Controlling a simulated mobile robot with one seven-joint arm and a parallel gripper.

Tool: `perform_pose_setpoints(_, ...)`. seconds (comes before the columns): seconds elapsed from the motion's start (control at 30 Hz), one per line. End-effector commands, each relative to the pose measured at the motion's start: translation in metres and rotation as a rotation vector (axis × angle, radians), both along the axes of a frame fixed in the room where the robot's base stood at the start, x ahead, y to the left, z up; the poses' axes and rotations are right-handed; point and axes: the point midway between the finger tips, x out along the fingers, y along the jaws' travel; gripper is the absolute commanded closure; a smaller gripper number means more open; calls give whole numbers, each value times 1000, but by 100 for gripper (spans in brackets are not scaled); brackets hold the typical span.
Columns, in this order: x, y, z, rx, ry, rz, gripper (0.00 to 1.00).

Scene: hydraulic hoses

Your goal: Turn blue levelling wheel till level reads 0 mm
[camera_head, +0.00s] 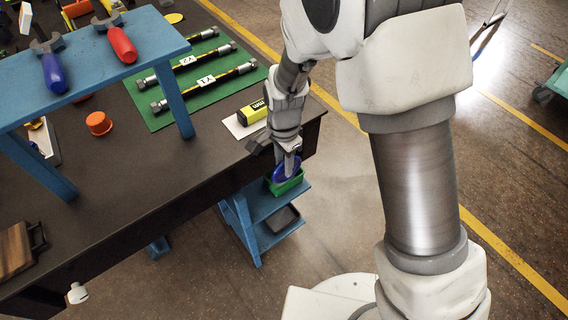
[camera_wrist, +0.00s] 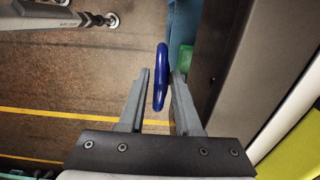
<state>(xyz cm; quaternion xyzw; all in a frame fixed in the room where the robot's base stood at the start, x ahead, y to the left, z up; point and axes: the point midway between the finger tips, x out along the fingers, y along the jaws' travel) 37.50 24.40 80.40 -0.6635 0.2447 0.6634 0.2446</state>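The blue levelling wheel (camera_wrist: 160,78) stands edge-on between the fingertips of my gripper (camera_wrist: 158,85) in the wrist view. The two fingers are apart, one on each side of the rim; I cannot tell whether the right finger touches it. In the head view, the wheel (camera_head: 285,171) shows just beyond the table's right edge, partly covered by my gripper (camera_head: 287,163). The yellow level (camera_head: 252,112) lies on a white plate at the table's right end. Its black display shows what looks like "mm"; the number is not readable.
A green bin (camera_head: 288,186) sits below the wheel on a blue stand (camera_head: 262,207). The dark table (camera_head: 130,165) runs along the left. A green mat (camera_head: 163,117) with several hoses and a blue shelf (camera_head: 75,72) with tools are on it.

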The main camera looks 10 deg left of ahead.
Motion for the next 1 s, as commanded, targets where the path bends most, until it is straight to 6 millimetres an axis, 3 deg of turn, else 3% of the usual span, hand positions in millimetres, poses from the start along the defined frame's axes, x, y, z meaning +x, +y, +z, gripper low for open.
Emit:
perform_pose_setpoints(0.3, 0, 0, -2, 0, 0, 0, 69)
perform_pose_setpoints(0.47, 0, 0, -2, 0, 0, 0, 98)
perform_pose_setpoints(0.5, 0, 0, -2, 0, 0, 0, 100)
perform_pose_setpoints(1.0, -4, 1, -3, -50, -47, 4, 100)
